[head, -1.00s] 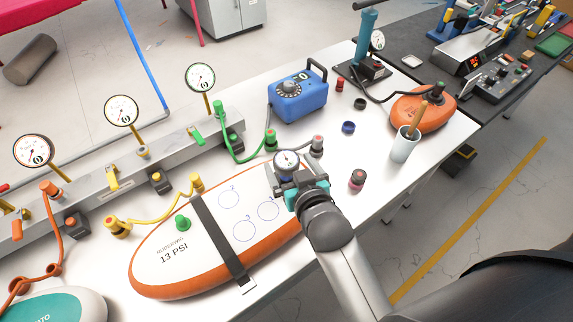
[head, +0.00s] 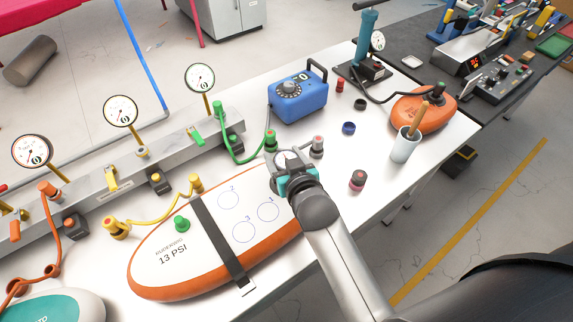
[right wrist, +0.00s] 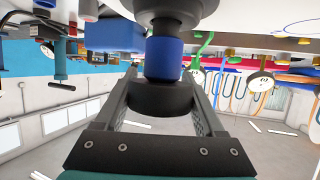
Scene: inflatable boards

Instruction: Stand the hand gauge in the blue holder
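The hand gauge (head: 284,156) has a small white dial, partly hidden behind my right gripper (head: 291,168) in the head view. In the right wrist view its dark round body (right wrist: 160,98) lies between the fingers of my right gripper (right wrist: 161,85). A blue band and a wider black part line up with it toward the table. The fingers flank the body closely; whether they press on it I cannot tell. A small blue ring-like holder (head: 348,128) stands on the table, right of the gripper and apart from it. My left gripper is not in view.
An orange-edged inflatable board (head: 190,262) lies left of the gripper. A grey connector (head: 317,145) stands close to its right.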

